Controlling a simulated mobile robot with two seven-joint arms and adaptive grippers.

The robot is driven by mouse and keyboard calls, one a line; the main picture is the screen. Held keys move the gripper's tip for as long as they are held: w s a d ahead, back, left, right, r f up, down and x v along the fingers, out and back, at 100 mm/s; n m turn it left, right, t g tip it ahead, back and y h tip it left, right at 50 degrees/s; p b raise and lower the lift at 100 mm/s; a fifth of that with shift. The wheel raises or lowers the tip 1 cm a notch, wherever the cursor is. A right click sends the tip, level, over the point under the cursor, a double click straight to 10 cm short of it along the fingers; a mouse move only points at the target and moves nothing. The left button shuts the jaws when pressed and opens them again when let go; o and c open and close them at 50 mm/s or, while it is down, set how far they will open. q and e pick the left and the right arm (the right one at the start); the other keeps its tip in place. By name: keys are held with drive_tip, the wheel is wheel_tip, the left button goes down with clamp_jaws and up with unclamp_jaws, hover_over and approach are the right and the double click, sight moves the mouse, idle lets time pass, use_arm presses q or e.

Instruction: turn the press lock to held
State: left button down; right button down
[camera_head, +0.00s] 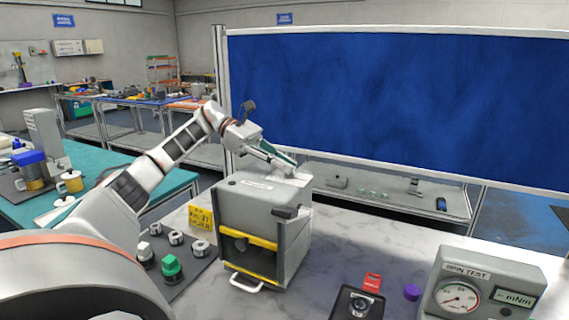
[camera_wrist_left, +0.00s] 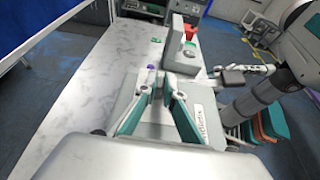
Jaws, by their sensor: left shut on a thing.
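The press (camera_head: 262,205) is a grey box with a yellow bar across its open front and a white handle low down. A dark lever block (camera_head: 287,212) sticks out at its top right front. My left gripper (camera_head: 291,168) reaches over the back of the press top, its fingers tilted down and closed on a small part there, which seems to be the press lock. The fingers hide most of that part. In the left wrist view the two teal-padded fingers (camera_wrist_left: 161,88) converge over the grey press top (camera_wrist_left: 150,131). My right gripper is not in view.
A spin tester (camera_head: 480,283) with a dial stands at the front right. A dark tray (camera_head: 185,262) holds several knobs left of the press. The marble table is clear between.

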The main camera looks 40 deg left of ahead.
use_arm(q)
drive_tip(key=shift+f, duration=0.1)
drive_tip(key=c, duration=2.2)
unclamp_jaws()
drive_tip(key=shift+o, duration=0.2)
drive_tip(key=v, duration=0.9)
drive_tip(key=shift+a, duration=0.1)
drive_tip(key=shift+s+a+r, duration=0.1)
drive_tip(key=shift+a+r, duration=0.15)
drive_tip(key=shift+a, duration=0.3)
drive_tip(key=shift+v, duration=0.8)
